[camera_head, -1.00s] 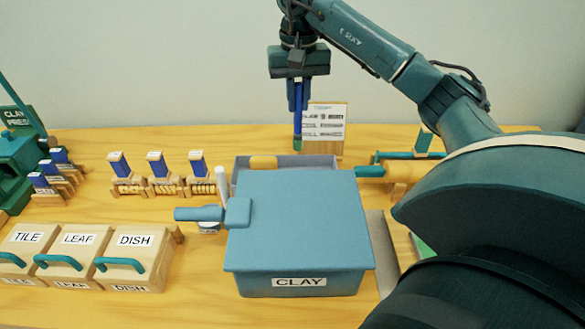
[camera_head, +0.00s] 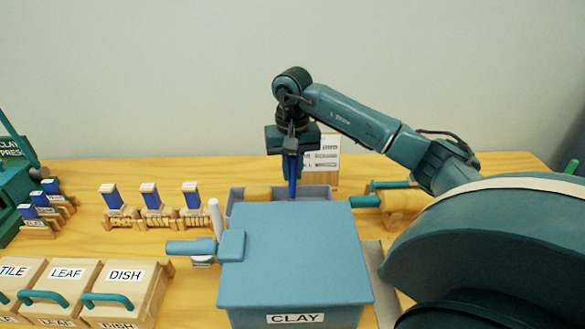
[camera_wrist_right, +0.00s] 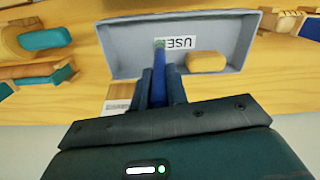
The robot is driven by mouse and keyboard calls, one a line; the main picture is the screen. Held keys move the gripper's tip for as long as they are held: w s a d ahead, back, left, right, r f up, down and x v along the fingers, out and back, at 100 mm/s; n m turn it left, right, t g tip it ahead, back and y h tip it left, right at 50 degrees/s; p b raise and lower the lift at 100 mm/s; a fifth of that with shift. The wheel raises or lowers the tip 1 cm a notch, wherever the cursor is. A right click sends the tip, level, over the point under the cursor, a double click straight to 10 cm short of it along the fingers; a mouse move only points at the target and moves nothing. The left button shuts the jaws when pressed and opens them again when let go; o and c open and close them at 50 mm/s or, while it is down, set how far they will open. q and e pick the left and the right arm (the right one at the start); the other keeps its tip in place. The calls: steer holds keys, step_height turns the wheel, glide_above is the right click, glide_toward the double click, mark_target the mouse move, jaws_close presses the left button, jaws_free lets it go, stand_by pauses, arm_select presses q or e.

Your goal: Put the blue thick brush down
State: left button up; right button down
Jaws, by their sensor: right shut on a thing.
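My right gripper (camera_head: 292,160) is shut on the blue thick brush (camera_head: 292,188), which hangs upright with its tip down. In the right wrist view the gripper (camera_wrist_right: 160,88) holds the blue brush (camera_wrist_right: 159,78), whose greenish tip is over the grey tray (camera_wrist_right: 120,50) near a label reading "USED". In the head view the tray (camera_head: 236,200) is behind the clay box, and the brush's lower end is hidden by that box. I cannot tell whether the tip touches the tray floor. My left gripper is not in view.
A tan block (camera_wrist_right: 206,62) lies in the tray beside the label. The blue CLAY box (camera_head: 295,255) with its handle at the left blocks the front. A sign board (camera_head: 322,158) stands behind the tray. A roller (camera_head: 400,200) lies to the right.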

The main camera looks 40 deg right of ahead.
steer(key=shift+f, duration=0.2)
steer(key=c, duration=1.4)
jaws_free()
step_height(320, 180, up, 12)
steer(key=shift+r+p, duration=0.25)
steer(key=shift+p, duration=0.6)
